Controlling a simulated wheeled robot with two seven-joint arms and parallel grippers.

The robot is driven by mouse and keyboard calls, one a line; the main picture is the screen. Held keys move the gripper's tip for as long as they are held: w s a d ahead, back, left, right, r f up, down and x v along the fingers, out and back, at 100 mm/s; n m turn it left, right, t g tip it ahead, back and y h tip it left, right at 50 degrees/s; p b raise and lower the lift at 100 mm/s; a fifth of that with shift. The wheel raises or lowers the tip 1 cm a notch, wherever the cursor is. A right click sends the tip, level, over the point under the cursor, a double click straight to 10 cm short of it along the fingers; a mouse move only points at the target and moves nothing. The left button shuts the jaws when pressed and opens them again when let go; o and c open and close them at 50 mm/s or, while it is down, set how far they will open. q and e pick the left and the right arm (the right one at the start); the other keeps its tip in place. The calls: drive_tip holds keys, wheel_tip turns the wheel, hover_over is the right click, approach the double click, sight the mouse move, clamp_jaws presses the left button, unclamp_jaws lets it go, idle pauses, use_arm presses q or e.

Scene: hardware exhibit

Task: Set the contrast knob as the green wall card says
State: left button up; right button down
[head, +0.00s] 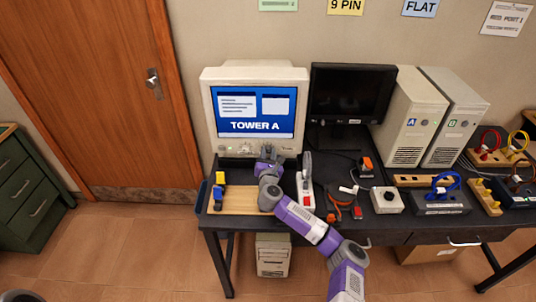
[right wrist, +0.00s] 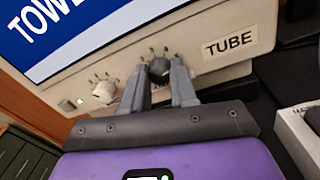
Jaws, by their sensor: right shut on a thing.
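The cream CRT monitor (head: 291,70) shows "TOWER A" on a blue screen. My right gripper (head: 267,153) is at its lower front panel. In the right wrist view, the gripper's fingers (right wrist: 159,76) are shut on a dark round knob (right wrist: 159,66), one on each side. Small tick marks fan out above this knob; its pointer cannot be made out. A cream knob (right wrist: 103,90) with its own ticks sits to the left, untouched. Any name under the held knob is hidden. My left gripper is not seen.
A TUBE label (right wrist: 229,43) is right of the knobs. A black monitor (head: 347,95) and two cream towers (head: 410,118) stand to the right. A red-and-white power strip (head: 306,188) lies close beside my right arm. The desk front (head: 280,222) holds a wooden board (head: 240,198).

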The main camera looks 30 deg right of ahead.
drive_tip(key=n+p, duration=0.1)
drive_tip(key=n, duration=0.3)
drive_tip(key=shift+r, duration=0.15)
drive_tip(key=n+p, duration=0.1)
drive_tip(key=n, duration=0.2)
drive_tip(key=shift+p, duration=0.35)
drive_tip(key=n+p, duration=0.1)
drive_tip(key=n, duration=0.2)
drive_tip(key=shift+a+n+g, duration=0.1)
drive_tip(key=shift+n+g, duration=0.2)
drive_tip(key=shift+n, duration=0.1)
drive_tip(key=n, duration=0.2)
drive_tip(key=shift+w+n, duration=0.1)
drive_tip(key=shift+n, duration=0.2)
drive_tip(key=n, duration=0.9)
drive_tip(key=shift+a+f+h, duration=0.1)
drive_tip(key=shift+f+h, duration=0.1)
drive_tip(key=shift+h, duration=0.2)
